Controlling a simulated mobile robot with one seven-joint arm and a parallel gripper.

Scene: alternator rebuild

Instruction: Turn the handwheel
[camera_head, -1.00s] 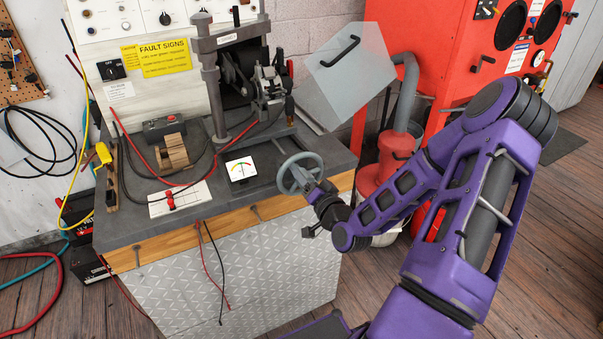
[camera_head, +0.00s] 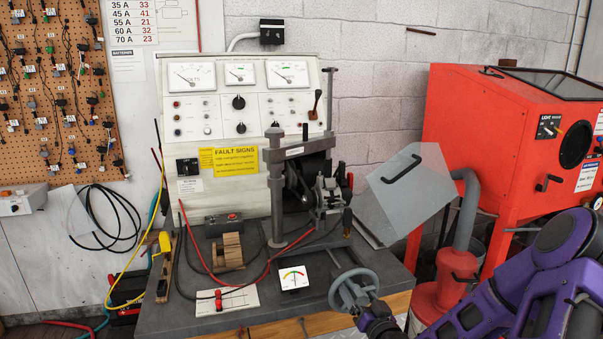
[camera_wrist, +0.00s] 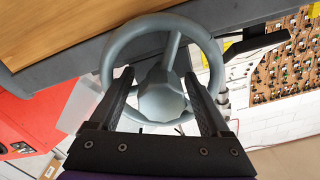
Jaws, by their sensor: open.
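The grey handwheel (camera_head: 353,290) is at the front right corner of the test bench, with a round rim, spokes and a hub. In the wrist view the handwheel (camera_wrist: 118,42) fills the middle, its faceted hub (camera_wrist: 162,97) close ahead. My gripper (camera_wrist: 157,80) is open, its two dark fingers on either side of the hub and overlapping the rim in the picture. I cannot tell whether either finger touches the wheel. In the head view my gripper (camera_head: 368,309) is at the wheel's lower right, its fingers mostly hidden.
The bench top (camera_head: 190,318) carries a small meter (camera_head: 293,278), red and black leads and a clamped alternator (camera_head: 330,192). A clear guard (camera_head: 408,190) with a black handle stands right of the clamp. A red cabinet (camera_head: 510,140) and a red canister (camera_head: 440,285) are further right.

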